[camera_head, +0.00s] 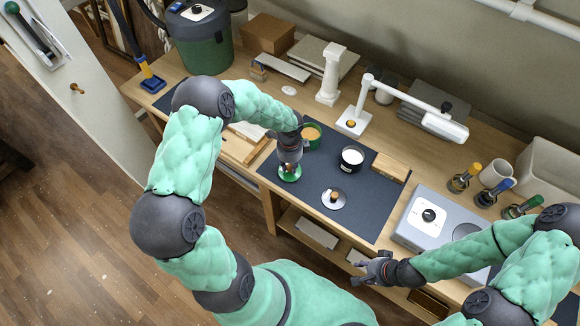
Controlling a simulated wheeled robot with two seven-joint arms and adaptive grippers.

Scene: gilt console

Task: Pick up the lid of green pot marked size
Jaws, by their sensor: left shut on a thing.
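A green lid (289,176) with a small knob is under my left gripper (289,167), which points down and is shut on it. I cannot tell whether the lid touches the dark mat (310,180) or hangs just above it. The open green pot (311,130), with tan contents, stands on the mat behind and right of the gripper; the gripper partly covers it. No size marking is readable. A black pot (352,160) with white contents stands to the right. My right gripper (362,271) is open and empty before the bench's front edge.
A white lamp (410,98) and white column (331,75) stand behind the mat. A wooden block (390,166) is at the mat's right edge, with a grey device (440,222) beyond. A wooden tray (236,146) lies left. The mat's front right is clear.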

